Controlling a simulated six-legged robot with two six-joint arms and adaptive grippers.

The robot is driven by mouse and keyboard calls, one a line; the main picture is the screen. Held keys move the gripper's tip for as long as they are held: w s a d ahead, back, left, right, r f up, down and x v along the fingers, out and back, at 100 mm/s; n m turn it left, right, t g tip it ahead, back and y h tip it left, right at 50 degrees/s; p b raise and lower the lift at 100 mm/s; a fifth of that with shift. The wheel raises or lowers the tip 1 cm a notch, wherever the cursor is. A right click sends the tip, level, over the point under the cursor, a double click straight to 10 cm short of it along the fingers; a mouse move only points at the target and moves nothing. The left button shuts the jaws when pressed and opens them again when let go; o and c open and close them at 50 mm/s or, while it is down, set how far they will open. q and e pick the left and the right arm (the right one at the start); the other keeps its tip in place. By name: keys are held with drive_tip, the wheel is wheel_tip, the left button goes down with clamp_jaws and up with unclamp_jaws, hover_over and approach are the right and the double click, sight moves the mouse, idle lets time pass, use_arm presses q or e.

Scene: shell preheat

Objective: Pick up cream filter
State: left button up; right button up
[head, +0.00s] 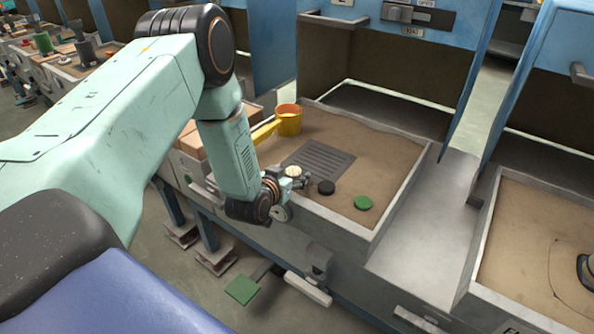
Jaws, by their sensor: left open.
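The cream filter (293,170) is a small round pale disc on the sand of the left tray, near its front left side. My left gripper (301,183) comes in from the left and is open right at the filter, just in front of it. The gripper is small in the view and partly hides the filter's lower edge. I cannot tell whether the fingers touch it. My right gripper is not in the view.
A black disc (326,188) and a green disc (363,203) lie right of the filter. Behind are a dark grate (319,160) and an orange cup (289,120) with a yellow handle. The sand tray (402,203) has raised walls. Blue cabinets stand behind.

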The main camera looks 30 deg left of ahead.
use_arm(q)
drive_tip(key=shift+w+a+f, duration=0.2)
drive_tip(key=shift+w+f, duration=0.1)
drive_tip(key=shift+w, duration=0.05)
drive_tip(key=shift+s+d+r, duration=0.1)
drive_tip(key=shift+s+r, duration=0.15)
drive_tip(key=shift+r, duration=0.05)
drive_tip(key=shift+c, duration=0.4)
drive_tip(key=shift+w+f, duration=0.1)
drive_tip(key=shift+f, duration=0.1)
drive_tip(key=c, duration=0.4)
drive_tip(key=shift+r, duration=0.1)
drive_tip(key=c, duration=0.5)
